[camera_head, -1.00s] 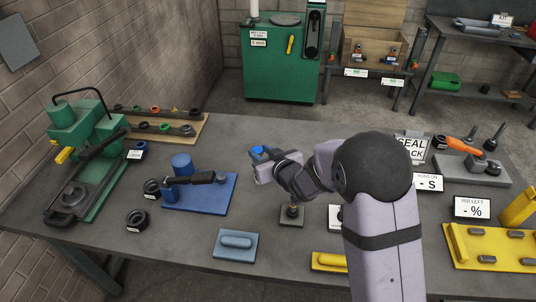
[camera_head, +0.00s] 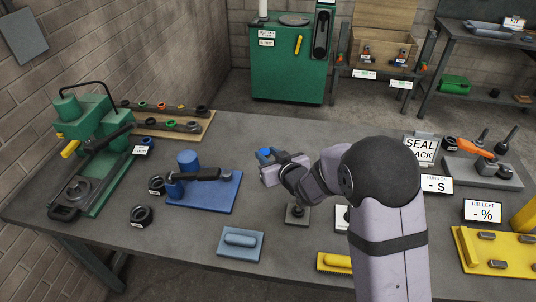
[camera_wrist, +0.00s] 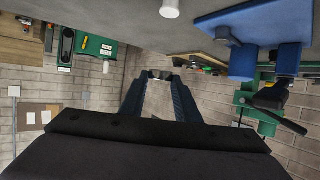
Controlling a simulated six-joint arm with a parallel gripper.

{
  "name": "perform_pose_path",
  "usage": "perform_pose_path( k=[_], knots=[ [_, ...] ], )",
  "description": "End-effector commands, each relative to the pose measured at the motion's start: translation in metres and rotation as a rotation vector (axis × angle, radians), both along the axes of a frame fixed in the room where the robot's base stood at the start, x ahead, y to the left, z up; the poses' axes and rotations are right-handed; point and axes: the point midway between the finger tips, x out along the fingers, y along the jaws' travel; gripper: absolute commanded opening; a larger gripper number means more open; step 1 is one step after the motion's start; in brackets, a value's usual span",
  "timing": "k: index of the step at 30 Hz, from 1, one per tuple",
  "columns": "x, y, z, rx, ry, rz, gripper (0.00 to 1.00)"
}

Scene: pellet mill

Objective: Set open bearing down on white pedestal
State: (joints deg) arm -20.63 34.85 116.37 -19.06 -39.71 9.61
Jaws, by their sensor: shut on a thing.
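My gripper (camera_head: 267,157) is raised over the middle of the grey bench, pointing left and away, with blue showing at its tip. In the wrist view its two dark blue fingers (camera_wrist: 160,85) are closed in on a small greyish ring-like part (camera_wrist: 160,74), which appears to be the open bearing; its detail is too small to tell. A short white cylinder, likely the white pedestal (camera_wrist: 170,8), shows at the top edge of the upside-down wrist view, apart from the fingers. I cannot make it out in the head view, where my arm covers part of the bench.
A blue fixture (camera_head: 208,190) stands left of my gripper, with black rings (camera_head: 141,216) beside it and a green press (camera_head: 92,150) farther left. A grey-blue block (camera_head: 240,243) and a small dark post (camera_head: 297,212) are in front. A yellow plate (camera_head: 492,252) lies right.

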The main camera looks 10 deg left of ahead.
Motion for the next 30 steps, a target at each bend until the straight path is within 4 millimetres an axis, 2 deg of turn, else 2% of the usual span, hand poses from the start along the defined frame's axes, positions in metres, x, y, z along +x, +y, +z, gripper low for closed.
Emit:
perform_pose_path(
  k=[3, 15, 30],
  knots=[
    [0.0, 0.0, -0.014, 0.001, -0.002, 0.0, 0.0],
    [0.0, 0.0, -0.046, 0.001, -0.001, 0.0, 0.0],
    [0.0, 0.0, -0.052, 0.001, -0.002, 0.0, 0.0]
  ],
)
